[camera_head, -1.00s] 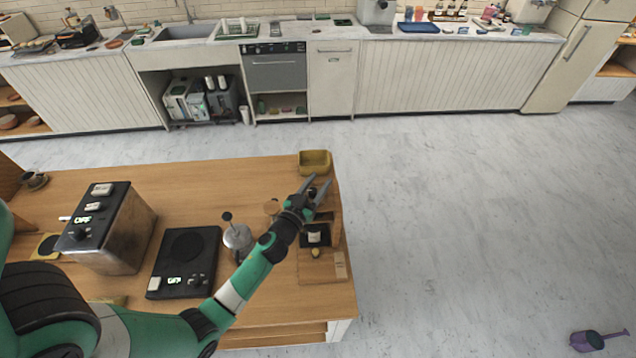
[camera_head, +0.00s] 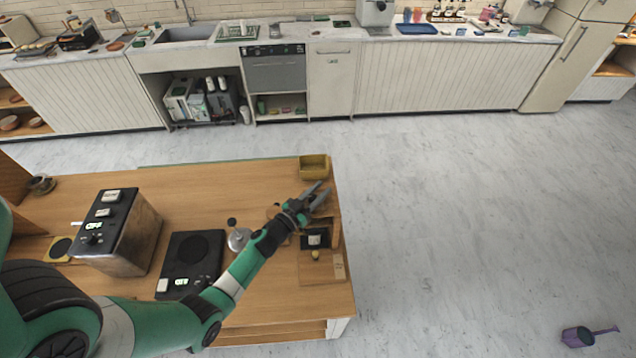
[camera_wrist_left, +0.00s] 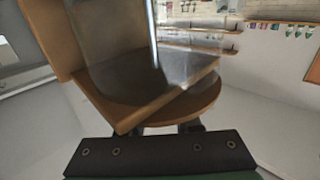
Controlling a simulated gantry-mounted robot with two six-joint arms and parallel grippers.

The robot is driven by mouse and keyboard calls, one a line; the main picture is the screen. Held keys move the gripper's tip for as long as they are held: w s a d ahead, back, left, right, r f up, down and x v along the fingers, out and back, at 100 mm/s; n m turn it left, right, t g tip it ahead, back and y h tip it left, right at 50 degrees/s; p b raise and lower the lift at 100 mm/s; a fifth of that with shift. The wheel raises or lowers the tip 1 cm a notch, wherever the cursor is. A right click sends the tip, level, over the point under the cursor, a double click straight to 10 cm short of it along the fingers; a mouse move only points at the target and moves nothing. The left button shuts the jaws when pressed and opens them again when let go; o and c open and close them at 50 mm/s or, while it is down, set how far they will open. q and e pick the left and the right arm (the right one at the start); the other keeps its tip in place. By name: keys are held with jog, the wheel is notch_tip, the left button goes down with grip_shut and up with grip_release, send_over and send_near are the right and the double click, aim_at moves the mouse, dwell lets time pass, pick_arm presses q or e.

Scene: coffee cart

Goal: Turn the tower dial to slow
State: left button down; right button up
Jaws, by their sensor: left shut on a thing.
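The wooden tower (camera_head: 335,234) stands near the right end of the wooden cart, seen from above. In the left wrist view its wooden shelf with a rounded edge (camera_wrist_left: 203,105) and a clear glass vessel (camera_wrist_left: 125,65) fill the middle. My left gripper (camera_head: 325,188) is at the tower. Its fingers (camera_wrist_left: 190,127) go under the shelf and are shut on a small part there, which I take for the tower dial. The dial itself is hidden, so its setting cannot be read. My right gripper is not in view.
A yellow bin (camera_head: 314,168) stands behind the gripper at the cart's back right corner. A black hot plate (camera_head: 192,255), a metal kettle (camera_head: 238,238) and a boxy machine (camera_head: 142,240) stand to the left. The floor right of the cart is clear near it.

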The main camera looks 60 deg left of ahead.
pick_arm(q)
jog(key=shift+r+m+t+h+p, duration=0.3)
jog(key=shift+r+m+h+p, duration=0.1)
jog(key=shift+h+p, duration=0.2)
jog(key=shift+w+f+m+h+p, duration=0.1)
jog(key=shift+m+h+p, duration=0.25)
jog(key=shift+h, duration=0.25)
jog(key=h, duration=0.1)
jog(key=m+h, duration=0.1)
jog(key=m+t+h, duration=0.1)
jog(key=shift+d+f, duration=0.25)
jog(key=shift+d, duration=0.05)
jog(key=shift+d+f+m+h+b, duration=0.15)
jog(key=shift+m+h+b, duration=0.3)
jog(key=shift+h, duration=0.25)
jog(key=m+h+b, duration=0.1)
jog(key=h, duration=0.1)
jog(key=d+m+h+b, duration=0.1)
jog(key=m+h+b, duration=0.1)
jog(key=h, duration=0.1)
jog(key=shift+f+g, duration=0.1)
jog(key=shift+g, duration=0.2)
jog(key=shift+d+m+h+b, duration=0.15)
jog(key=shift+m+h+b, duration=0.5)
jog(key=shift+b, duration=0.25)
jog(key=shift+d+r+m+g+h+b, duration=0.2)
jog(key=shift+m+g+h+b, duration=0.3)
jog(key=shift+h, duration=0.35)
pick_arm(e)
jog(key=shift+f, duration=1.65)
